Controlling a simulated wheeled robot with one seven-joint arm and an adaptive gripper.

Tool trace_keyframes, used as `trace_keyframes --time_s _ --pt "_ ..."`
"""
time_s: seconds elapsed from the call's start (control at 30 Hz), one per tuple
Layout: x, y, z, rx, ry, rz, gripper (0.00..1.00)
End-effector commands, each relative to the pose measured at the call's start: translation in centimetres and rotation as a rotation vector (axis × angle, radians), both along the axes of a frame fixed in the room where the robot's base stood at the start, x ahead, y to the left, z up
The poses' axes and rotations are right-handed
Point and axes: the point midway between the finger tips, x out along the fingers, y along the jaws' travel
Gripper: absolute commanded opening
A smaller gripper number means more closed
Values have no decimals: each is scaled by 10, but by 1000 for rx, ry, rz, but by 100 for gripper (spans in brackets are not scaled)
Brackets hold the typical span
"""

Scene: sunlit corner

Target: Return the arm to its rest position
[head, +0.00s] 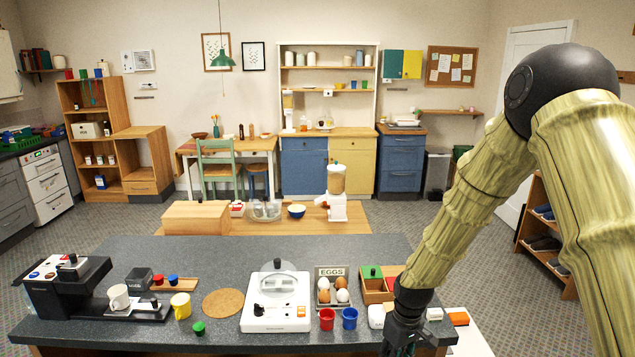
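My gripper (399,338) hangs at the end of my arm, at the front right of the grey counter (130,332). It points down and is cut off by the bottom edge of the head view. Its fingers are dark and too hidden to tell whether they are open or shut. No object shows clearly between them. My arm, in a yellowish segmented cover with a black joint, bends down from the upper right.
Near my gripper are a small white item (376,316), a blue cup (349,318), a red cup (327,319), an egg tray (332,300) and a wooden box (374,292). A white appliance (276,313) stands mid-counter, a coffee machine (65,290) at left.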

Motion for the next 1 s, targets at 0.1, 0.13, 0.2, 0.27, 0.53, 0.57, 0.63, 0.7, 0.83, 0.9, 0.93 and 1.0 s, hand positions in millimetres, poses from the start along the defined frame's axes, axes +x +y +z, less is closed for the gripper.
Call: trace_keyframes --time_s 0.1,0.13,0.2,0.27,0.53,0.57,0.63,0.7,0.83,0.9,0.93,1.0 --pt "-33 1 -62 7 18 -54 37" --pt "-42 1 -77 10 20 -70 37" --pt "-67 2 -110 13 25 -112 37" --pt "-89 1 -136 13 26 -146 37" --pt "-211 -10 -234 -8 32 -320 37" --pt "-226 -12 -243 -12 32 -339 37" --pt "-259 -16 -259 -24 31 -383 37" --pt "-291 -21 -272 -38 28 -425 37" --pt "-337 -29 -284 -62 18 -483 37" --pt "-354 -33 -287 -72 13 -505 37" --pt "-359 -34 -288 -75 9 -512 37" --pt "-368 -34 -288 -80 5 -523 37"
